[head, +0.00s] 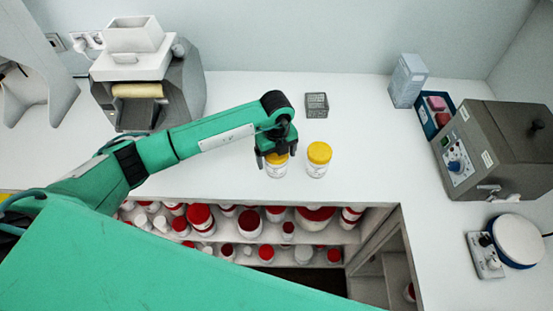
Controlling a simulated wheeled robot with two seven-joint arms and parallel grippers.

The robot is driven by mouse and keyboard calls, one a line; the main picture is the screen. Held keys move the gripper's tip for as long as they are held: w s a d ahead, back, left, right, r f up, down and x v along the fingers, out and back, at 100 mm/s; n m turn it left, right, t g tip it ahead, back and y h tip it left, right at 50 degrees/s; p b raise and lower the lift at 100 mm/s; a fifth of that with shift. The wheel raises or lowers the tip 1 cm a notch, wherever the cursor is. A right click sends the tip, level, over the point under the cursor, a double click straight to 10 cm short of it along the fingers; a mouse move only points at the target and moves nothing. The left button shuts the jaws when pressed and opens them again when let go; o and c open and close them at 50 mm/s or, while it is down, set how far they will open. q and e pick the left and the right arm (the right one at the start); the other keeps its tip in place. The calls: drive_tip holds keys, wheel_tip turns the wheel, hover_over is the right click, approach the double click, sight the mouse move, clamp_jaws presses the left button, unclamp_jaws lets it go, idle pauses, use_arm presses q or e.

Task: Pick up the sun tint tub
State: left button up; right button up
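Two white tubs with yellow lids stand side by side on the white counter, near its front edge. The right tub (318,159) stands free and upright. The left tub (277,168) is directly under my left gripper (276,157), whose dark fingers reach down around its yellow lid. I cannot tell whether the fingers touch the lid or have closed on it. The labels are too small to read, so I cannot tell which is the sun tint tub. My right gripper is not in view.
A roller mill (150,90) is at the back left. A grey box (407,80), a blue tray (428,122) and a dark machine (497,145) are at right. Shelves below hold red-lidded jars (249,222).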

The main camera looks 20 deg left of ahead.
use_arm(q)
drive_tip(key=c, duration=1)
drive_tip(key=shift+r, duration=0.1)
